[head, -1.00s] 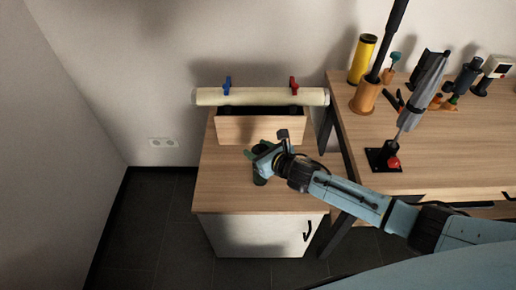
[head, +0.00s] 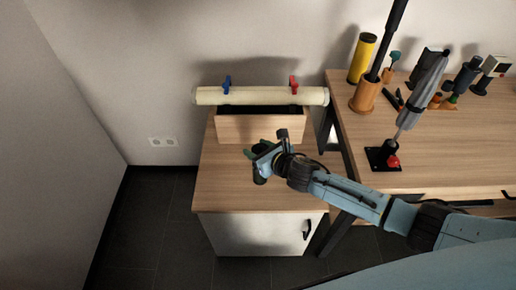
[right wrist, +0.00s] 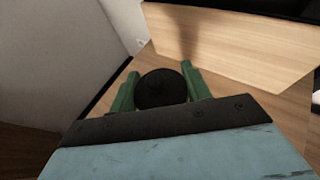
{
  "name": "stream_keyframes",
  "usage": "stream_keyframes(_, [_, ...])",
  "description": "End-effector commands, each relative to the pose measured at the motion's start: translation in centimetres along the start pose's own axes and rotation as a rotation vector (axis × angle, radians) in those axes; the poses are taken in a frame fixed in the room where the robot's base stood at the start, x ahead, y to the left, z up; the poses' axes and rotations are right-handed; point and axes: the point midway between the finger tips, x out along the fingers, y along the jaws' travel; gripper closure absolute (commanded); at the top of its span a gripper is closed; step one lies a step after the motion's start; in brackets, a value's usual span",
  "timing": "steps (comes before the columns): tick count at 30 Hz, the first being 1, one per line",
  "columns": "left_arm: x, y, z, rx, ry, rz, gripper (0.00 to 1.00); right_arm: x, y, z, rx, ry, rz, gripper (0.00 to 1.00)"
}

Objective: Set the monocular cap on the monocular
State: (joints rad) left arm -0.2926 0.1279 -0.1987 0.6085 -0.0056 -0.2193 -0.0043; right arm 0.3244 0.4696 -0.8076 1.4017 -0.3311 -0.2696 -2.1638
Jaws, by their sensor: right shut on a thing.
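My right gripper (head: 257,165) is over the light wooden cabinet top, in front of the wooden box. Its green fingers also show in the right wrist view (right wrist: 158,72). They are shut on a round black thing (right wrist: 160,90), which looks like the monocular cap. In the head view the held thing is mostly hidden by the gripper. I cannot tell its height above the cabinet top. A dark cylindrical thing on a stand (head: 468,75) at the far right of the workbench may be the monocular; it is too small to be sure. My left gripper is not in view.
The wooden box (head: 262,129) at the back of the cabinet (head: 225,190) has a cream roll (head: 260,96) across it. The workbench (head: 450,150) at right holds a yellow cylinder (head: 362,58), a tall black rod in an orange base (head: 366,97) and several small tools.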

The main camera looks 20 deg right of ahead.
Motion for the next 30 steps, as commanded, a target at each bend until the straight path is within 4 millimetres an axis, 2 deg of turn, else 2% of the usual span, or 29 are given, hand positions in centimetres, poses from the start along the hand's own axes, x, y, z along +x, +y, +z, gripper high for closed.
stream_keyframes(15, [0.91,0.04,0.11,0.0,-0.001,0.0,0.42,0.44,0.0,-1.04,-0.001,0.0,0.0,0.73])
stream_keyframes(16, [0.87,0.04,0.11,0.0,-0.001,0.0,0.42,0.43,0.0,-1.0,-0.001,0.0,0.0,0.5])
stream_keyframes(18, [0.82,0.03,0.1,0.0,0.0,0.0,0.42,0.41,0.0,-0.95,-0.001,0.0,0.0,0.43])
stream_keyframes(27, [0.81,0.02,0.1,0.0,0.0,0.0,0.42,0.4,0.0,-0.94,0.0,0.0,0.0,0.43])
stream_keyframes(30, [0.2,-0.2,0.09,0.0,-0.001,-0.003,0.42,-0.31,0.01,-0.86,0.001,0.002,0.0,0.43])
